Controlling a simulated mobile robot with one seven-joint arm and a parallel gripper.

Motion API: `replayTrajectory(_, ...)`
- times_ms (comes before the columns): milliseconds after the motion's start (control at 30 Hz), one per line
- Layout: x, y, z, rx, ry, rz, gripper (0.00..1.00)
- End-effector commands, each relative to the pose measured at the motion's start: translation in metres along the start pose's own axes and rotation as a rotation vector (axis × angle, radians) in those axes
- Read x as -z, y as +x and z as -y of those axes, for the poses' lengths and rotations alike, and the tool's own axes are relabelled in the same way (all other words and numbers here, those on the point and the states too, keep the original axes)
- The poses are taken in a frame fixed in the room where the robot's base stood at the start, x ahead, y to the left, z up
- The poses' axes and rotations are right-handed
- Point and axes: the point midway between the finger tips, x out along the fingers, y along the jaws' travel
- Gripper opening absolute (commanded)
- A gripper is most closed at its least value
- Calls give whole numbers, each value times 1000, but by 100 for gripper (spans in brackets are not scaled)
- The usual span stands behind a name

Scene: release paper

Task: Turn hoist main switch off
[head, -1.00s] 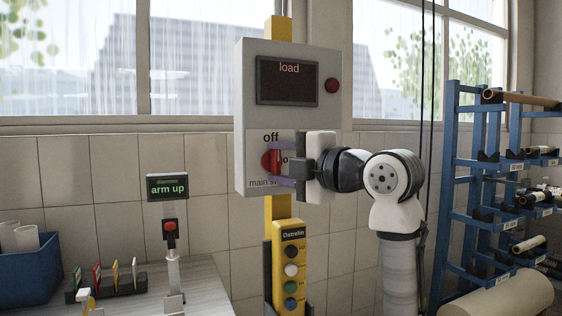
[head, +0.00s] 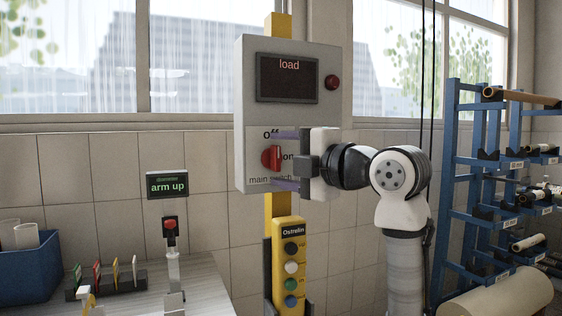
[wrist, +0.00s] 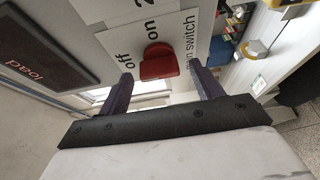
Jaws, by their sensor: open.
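The red main switch knob (head: 270,158) is on the lower front of the grey hoist box (head: 243,110). The label "off" is above it and "on" is to its right, partly covered. I cannot tell for sure which label the knob points to. In the wrist view the knob (wrist: 158,62) sits between the fingertips, next to "off" and "on". My gripper (head: 276,160) is open, with one purple finger above and one below the knob. Gaps show between the knob and both fingers, and nothing is held.
A yellow pendant (head: 290,262) with several buttons hangs below the box. A display reading "arm up" (head: 167,186) and a red-button post (head: 170,228) stand at left. A blue rack with rolls (head: 452,190) stands at right. Dark cables hang behind my arm.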

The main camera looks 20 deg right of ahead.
Motion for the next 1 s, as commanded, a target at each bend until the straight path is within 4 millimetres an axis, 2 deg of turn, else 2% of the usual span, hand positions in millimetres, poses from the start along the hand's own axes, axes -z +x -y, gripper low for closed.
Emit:
replayTrajectory(300, 0, -69, 3, -3, -2, 4, 65)
replayTrajectory(500, 0, -108, 2, -2, -1, 2, 65)
replayTrajectory(700, 0, -127, 1, -1, -1, 2, 65)
replayTrajectory(1000, 0, -130, 0, 0, -1, 1, 65)
